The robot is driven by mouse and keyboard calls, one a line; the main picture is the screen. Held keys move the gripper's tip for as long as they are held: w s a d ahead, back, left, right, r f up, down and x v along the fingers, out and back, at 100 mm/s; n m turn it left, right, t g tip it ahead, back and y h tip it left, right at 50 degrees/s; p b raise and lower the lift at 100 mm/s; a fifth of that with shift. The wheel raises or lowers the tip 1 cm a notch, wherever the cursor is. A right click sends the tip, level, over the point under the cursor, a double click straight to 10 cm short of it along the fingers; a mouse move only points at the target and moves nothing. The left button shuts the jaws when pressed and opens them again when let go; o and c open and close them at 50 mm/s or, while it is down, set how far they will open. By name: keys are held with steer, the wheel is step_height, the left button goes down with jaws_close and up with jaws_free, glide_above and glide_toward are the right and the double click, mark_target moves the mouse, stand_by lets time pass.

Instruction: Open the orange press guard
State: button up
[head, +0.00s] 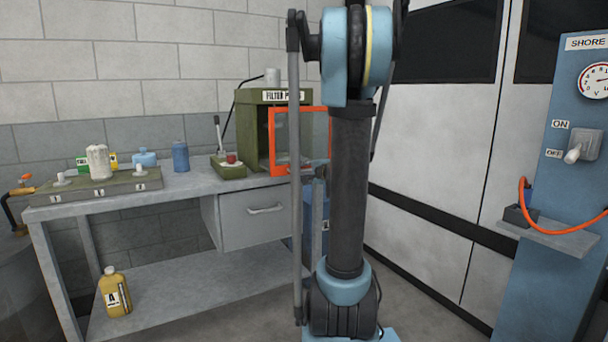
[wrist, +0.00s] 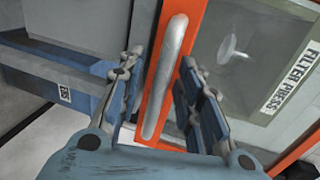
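The orange press guard (head: 272,140) is a framed clear panel on the green filter press (head: 247,125) at the back of the bench. In the head view it looks ajar, its frame standing out past the right of the housing, with the dark interior showing at left. In the wrist view the orange frame (wrist: 198,25) carries a grey bar handle (wrist: 167,70). My gripper (wrist: 160,62) is open, one finger on each side of the handle. The right finger is close to it; I cannot tell whether it touches. My arm hides the gripper in the head view.
The grey workbench (head: 185,187) holds a green case (head: 100,188), a blue can (head: 180,156) and a small lever pump (head: 228,168). A drawer (head: 262,212) sits under it. A blue shore panel (head: 555,200) with an orange cable stands at right. Floor shows between them.

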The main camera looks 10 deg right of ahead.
steer(key=v, duration=1.1)
steer(key=shift+f, duration=0.1)
steer(key=s+a+f+n+g, duration=0.85)
steer(key=s+a+f, duration=0.35)
steer(key=s, duration=0.3)
steer(key=s+d+f+n+g+h, duration=0.2)
steer(key=s+f+n, duration=0.1)
steer(key=s, duration=0.4)
steer(key=s+d+f+n+g+h, duration=0.2)
steer(key=s+f, duration=0.3)
steer(key=s, duration=0.3)
steer(key=shift+s+d+f+n+h, duration=0.35)
steer(key=shift+d+f+n+h, duration=0.05)
steer(key=shift+d+n, duration=0.15)
